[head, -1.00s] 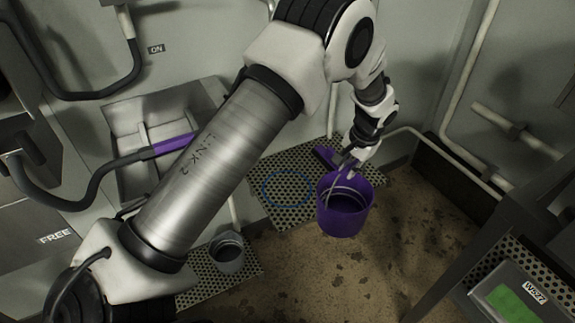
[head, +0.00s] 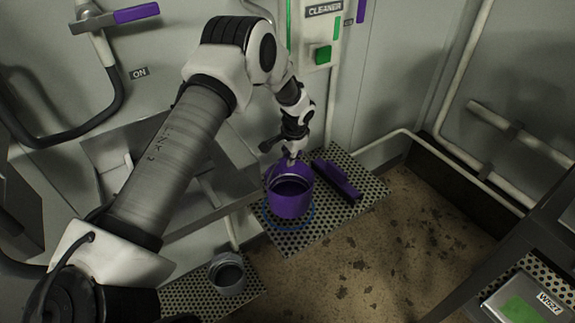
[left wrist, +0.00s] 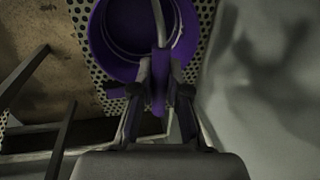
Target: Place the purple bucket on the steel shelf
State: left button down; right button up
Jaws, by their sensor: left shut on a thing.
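The purple bucket (head: 290,202) is upright over the blue ring marked on the perforated steel shelf (head: 330,212) in the head view. Its base lies within the ring. I cannot tell whether it touches the shelf or hangs just above it. My left gripper (head: 291,164) is above the bucket, shut on its handle. In the left wrist view the fingers (left wrist: 160,82) close on the purple grip of the handle, with the bucket (left wrist: 118,45) beyond and the perforated shelf (left wrist: 80,15) around it. My right gripper is not in view.
A long purple object (head: 335,181) lies on the shelf just right of the bucket. A grey bucket (head: 228,274) stands on a lower perforated plate at the front left. A sink (head: 190,190) is to the left. A dark stand with a Wozz box (head: 527,300) is at the lower right.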

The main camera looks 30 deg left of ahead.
pick_arm(q)
jog(key=x, duration=0.3)
jog(key=shift+s+d+f, duration=0.15)
jog(key=shift+f, duration=0.25)
jog(key=c, duration=1.2)
grip_release()
jog(key=shift+f, duration=0.1)
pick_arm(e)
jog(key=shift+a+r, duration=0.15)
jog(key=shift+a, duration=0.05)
pick_arm(q)
jog(key=v, duration=0.6)
jog(key=b+v, duration=0.1)
jog(key=v, duration=0.5)
jog(key=shift+r, duration=0.3)
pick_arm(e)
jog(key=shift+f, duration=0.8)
